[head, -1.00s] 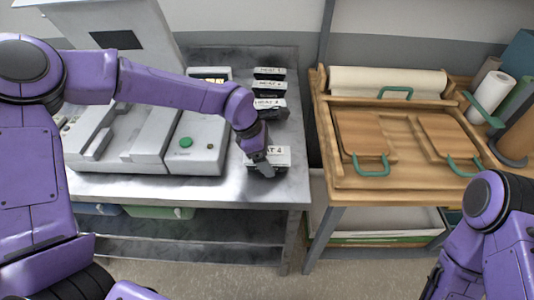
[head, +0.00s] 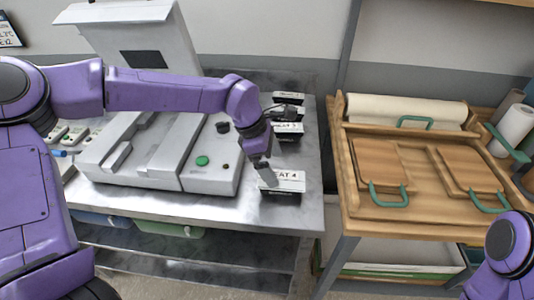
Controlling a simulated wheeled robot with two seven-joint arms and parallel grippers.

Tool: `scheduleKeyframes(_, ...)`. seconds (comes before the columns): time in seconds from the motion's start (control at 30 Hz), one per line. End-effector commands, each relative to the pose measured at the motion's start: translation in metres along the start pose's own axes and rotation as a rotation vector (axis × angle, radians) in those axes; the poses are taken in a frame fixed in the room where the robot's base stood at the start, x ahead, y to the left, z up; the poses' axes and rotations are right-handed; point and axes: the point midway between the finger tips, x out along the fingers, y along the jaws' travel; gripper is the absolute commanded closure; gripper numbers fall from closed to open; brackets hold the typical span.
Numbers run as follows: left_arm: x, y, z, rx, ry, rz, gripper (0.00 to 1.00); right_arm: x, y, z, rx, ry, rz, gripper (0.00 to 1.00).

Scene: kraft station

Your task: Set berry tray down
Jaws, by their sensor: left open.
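My left gripper (head: 267,178) points down at the left edge of a small dark tray with a white label reading "EAT 4" (head: 288,183), near the table's front right. The jaws are open. I cannot tell whether a finger touches the tray. The tray sits flat on the grey metal table (head: 225,208). Similar dark labelled trays (head: 290,131) stand in a row behind it, partly hidden by my left arm. No berries can be made out, so I cannot tell which is the berry tray. My right gripper is out of view; only my right arm shows at lower right.
A grey machine (head: 165,150) with a green button (head: 202,160) and raised lid fills the table's left. A wooden bench (head: 375,215) with green-handled boards (head: 380,165) and a paper roll (head: 405,108) stands right, across a narrow gap. Bins (head: 170,229) hang under the table.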

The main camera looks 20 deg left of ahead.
Motion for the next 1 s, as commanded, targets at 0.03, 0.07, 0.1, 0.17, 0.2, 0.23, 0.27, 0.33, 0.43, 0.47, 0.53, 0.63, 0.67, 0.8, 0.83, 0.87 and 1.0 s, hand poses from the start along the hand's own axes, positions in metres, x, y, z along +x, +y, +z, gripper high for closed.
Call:
scheduleKeyframes(0.03,-0.011,0.001,0.0,-0.001,-0.003,0.004,0.0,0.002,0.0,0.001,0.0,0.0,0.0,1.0)
scheduleKeyframes(0.07,-0.018,0.001,0.0,-0.001,-0.004,0.004,0.0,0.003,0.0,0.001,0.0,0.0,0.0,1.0)
scheduleKeyframes(0.1,-0.026,0.001,0.0,0.0,-0.003,0.003,0.0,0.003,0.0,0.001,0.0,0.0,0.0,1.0)
scheduleKeyframes(0.17,-0.036,0.001,0.0,0.0,-0.001,0.003,0.0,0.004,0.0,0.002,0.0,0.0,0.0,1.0)
scheduleKeyframes(0.2,-0.041,0.0,0.0,-0.001,-0.001,0.002,0.0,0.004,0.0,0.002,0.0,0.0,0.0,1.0)
scheduleKeyframes(0.23,-0.043,0.0,0.0,-0.001,0.0,0.0,0.0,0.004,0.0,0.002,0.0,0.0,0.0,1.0)
scheduleKeyframes(0.27,-0.046,0.0,0.0,0.0,0.0,0.0,0.0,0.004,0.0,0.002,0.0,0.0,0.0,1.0)
scheduleKeyframes(0.33,-0.049,0.0,0.0,0.0,0.0,0.0,0.0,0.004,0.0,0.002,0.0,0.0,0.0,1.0)
scheduleKeyframes(0.43,-0.05,0.0,0.0,0.0,0.001,-0.001,0.0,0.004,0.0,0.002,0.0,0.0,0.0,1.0)
scheduleKeyframes(0.47,-0.05,0.0,0.0,0.0,0.001,-0.001,0.0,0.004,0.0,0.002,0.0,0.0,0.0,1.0)
scheduleKeyframes(0.53,-0.05,0.0,0.0,0.0,0.001,-0.001,0.0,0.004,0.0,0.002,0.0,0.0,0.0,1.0)
scheduleKeyframes(0.63,-0.049,0.0,0.0,0.0,0.001,-0.001,0.0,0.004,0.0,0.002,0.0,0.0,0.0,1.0)
scheduleKeyframes(0.67,-0.049,0.0,0.0,0.0,0.001,-0.001,0.0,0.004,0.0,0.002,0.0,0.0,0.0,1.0)
scheduleKeyframes(0.8,-0.053,0.0,0.002,0.0,0.001,0.0,0.0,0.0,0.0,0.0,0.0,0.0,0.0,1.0)
scheduleKeyframes(0.83,-0.058,0.0,0.004,0.0,0.001,0.0,0.0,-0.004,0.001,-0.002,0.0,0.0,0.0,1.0)
scheduleKeyframes(0.87,-0.064,0.0,0.006,0.0,0.0,0.0,0.0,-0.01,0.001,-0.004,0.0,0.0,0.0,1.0)
scheduleKeyframes(1.0,-0.094,0.0,0.019,0.0,0.001,0.0,0.0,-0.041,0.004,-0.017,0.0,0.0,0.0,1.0)
